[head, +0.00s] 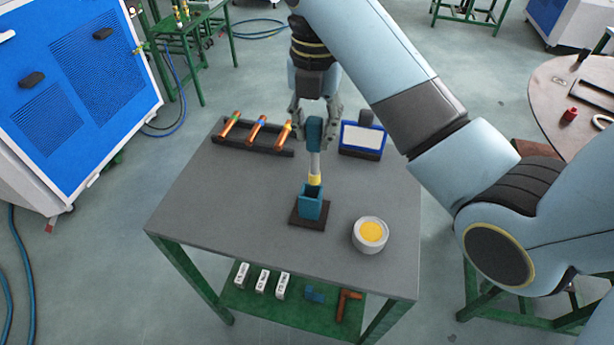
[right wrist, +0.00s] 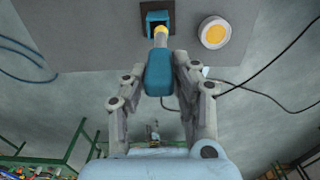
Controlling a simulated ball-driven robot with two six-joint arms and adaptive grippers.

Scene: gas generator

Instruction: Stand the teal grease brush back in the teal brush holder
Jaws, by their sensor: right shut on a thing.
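The teal grease brush (head: 315,134) hangs nearly upright, teal handle up and yellow end down; it also shows in the right wrist view (right wrist: 160,74). My right gripper (head: 316,121) is shut on its handle, with a finger on each side (right wrist: 166,66). The teal brush holder (head: 311,206) is an open-topped square cup on a dark base, and it shows at the top of the right wrist view (right wrist: 157,16). The brush's yellow end is at the holder's mouth. I cannot tell whether it is just above or slightly inside. My left gripper is not in view.
A white pot with yellow content (head: 370,234) stands right of the holder on the grey table (head: 240,215). Behind are a dark rack (head: 252,146) with copper rods and a blue-framed tray (head: 363,138). The table's front left is clear. Parts lie on the green lower shelf (head: 262,300).

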